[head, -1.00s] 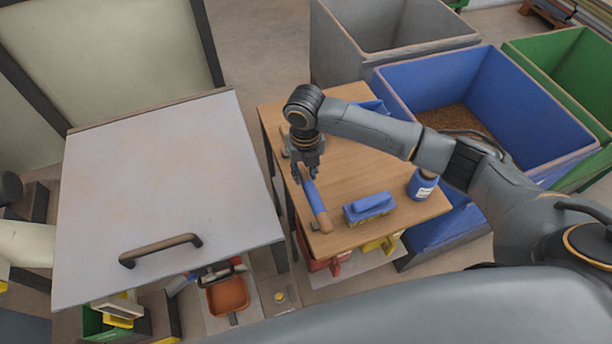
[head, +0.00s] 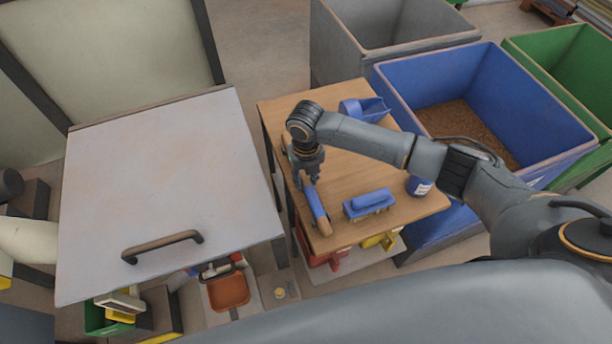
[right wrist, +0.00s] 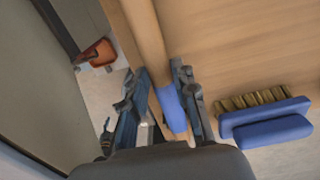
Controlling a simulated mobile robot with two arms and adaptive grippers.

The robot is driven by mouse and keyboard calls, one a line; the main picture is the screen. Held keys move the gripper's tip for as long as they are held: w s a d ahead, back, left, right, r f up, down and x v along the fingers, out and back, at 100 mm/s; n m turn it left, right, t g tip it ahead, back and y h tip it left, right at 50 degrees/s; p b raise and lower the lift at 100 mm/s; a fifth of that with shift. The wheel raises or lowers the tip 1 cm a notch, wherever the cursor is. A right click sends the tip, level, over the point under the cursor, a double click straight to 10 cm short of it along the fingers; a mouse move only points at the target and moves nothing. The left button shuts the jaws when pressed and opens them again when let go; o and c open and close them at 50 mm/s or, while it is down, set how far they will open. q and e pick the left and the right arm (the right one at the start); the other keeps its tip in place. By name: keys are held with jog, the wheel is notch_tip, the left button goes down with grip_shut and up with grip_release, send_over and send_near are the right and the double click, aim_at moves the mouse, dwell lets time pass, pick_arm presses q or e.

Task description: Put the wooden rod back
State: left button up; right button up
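The wooden rod (head: 318,208), with a blue sleeve on part of it, lies along the left edge of the wooden table (head: 362,168). My right gripper (head: 309,184) is low over the blue part of the rod. In the right wrist view the rod (right wrist: 148,42) runs down between the two fingers of the right gripper (right wrist: 158,98), with its blue part near the right finger. The fingers stand apart, with a gap on the left side of the rod. My left gripper is not in view.
On the table are a blue brush (head: 369,204), a blue bottle (head: 419,186) and a blue scoop (head: 364,109). A blue bin (head: 545,122) holds brown grain. A grey lidded box with a handle (head: 160,190) stands left of the table.

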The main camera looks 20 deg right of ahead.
aim_at(306, 181)
jog(key=shift+o, duration=1.3)
jog(key=shift+r, duration=0.2)
notch_tip(306, 181, up, 13)
jog(key=b, duration=0.2)
jog(key=shift+f, duration=0.1)
